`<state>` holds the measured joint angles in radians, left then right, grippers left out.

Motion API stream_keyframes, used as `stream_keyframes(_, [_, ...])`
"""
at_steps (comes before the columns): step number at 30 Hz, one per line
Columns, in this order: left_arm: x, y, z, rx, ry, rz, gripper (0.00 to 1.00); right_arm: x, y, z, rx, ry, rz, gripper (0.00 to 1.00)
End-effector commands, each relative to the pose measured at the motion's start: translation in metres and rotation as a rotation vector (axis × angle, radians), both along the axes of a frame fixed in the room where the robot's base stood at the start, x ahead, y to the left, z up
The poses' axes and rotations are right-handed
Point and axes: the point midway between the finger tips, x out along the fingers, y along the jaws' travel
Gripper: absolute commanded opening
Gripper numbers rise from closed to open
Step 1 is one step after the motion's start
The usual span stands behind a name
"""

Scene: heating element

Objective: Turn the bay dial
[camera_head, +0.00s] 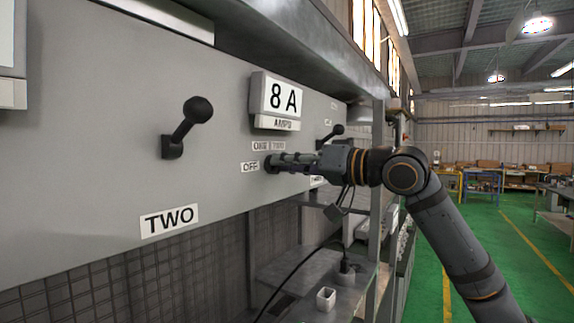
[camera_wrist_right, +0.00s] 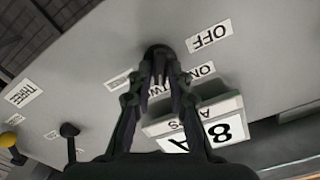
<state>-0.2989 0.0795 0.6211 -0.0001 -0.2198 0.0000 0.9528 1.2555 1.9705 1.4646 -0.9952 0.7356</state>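The bay dial (camera_head: 270,164) is a small dark knob on the grey panel, below the "8 A" AMPS display (camera_head: 281,97) and among the OFF (camera_head: 250,167), ONE and TWO labels. My right gripper (camera_head: 285,162) reaches it from the right. In the right wrist view the dial (camera_wrist_right: 156,52) is dark and round, and the fingers (camera_wrist_right: 160,75) close in on both sides of its grip. The fingertips partly cover the dial, so where it points is hard to tell. My left gripper is in neither view.
A black lever (camera_head: 186,126) above the "TWO" plate (camera_head: 169,220) sticks out left of the dial. Another lever (camera_head: 331,133) is just above my right gripper. Shelving (camera_head: 330,285) stands below the panel. Green floor (camera_head: 520,245) is open at right.

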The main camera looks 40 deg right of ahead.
Motion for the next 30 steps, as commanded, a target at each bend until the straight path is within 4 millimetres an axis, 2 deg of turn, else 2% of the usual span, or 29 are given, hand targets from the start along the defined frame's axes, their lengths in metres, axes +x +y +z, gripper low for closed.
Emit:
stream_keyframes(1, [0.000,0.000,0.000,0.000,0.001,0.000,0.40,0.000,0.000,0.000,0.000,0.000,0.000,0.29])
stream_keyframes(3, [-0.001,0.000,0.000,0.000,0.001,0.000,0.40,0.000,0.000,0.000,-0.001,0.000,0.000,0.36])
stream_keyframes(13, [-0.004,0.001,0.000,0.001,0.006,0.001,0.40,0.000,0.000,0.000,-0.023,-0.008,0.000,0.36])
stream_keyframes(17, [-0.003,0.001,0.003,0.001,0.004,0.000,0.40,0.000,0.000,0.000,-0.139,-0.054,-0.002,0.36])
stream_keyframes(20, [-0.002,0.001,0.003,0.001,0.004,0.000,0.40,-0.001,0.000,0.000,-0.291,-0.117,-0.002,0.36])
stream_keyframes(21, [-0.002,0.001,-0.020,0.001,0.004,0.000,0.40,-0.013,-0.005,-0.010,-0.286,-0.119,-0.006,0.36])
stream_keyframes(22, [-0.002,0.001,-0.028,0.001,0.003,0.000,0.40,-0.020,-0.008,-0.011,-0.284,-0.120,-0.006,0.36])
stream_keyframes(30, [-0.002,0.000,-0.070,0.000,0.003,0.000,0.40,-0.079,-0.032,-0.007,-0.278,-0.119,-0.004,0.36])
